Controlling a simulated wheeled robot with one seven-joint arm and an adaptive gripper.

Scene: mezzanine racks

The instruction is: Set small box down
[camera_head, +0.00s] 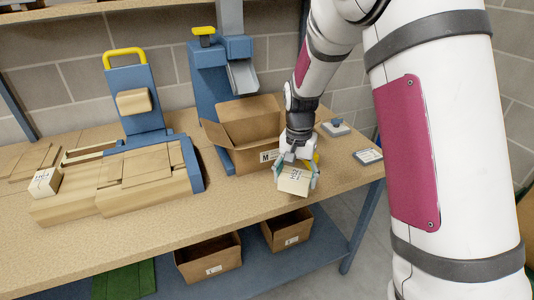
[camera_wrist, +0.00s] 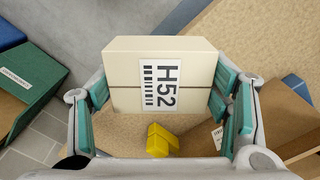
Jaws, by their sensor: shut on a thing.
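The small box (camera_head: 294,182) is cream-coloured with a white label; in the wrist view the small box (camera_wrist: 128,85) shows the label H52 and a barcode. My gripper (camera_head: 297,172) is shut on it, with one teal-padded finger on each side; the gripper also shows in the wrist view (camera_wrist: 165,100). In the head view the box is near the front edge of the wooden workbench (camera_head: 220,222), in front of the open carton. It looks slightly tilted there. I cannot tell whether its underside touches the bench.
An open cardboard carton (camera_head: 242,130) marked M stands just behind my gripper. A blue packing machine (camera_head: 150,160) with brown boxes fills the left. Bins (camera_head: 208,257) sit on the lower shelf. Bench front middle is clear.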

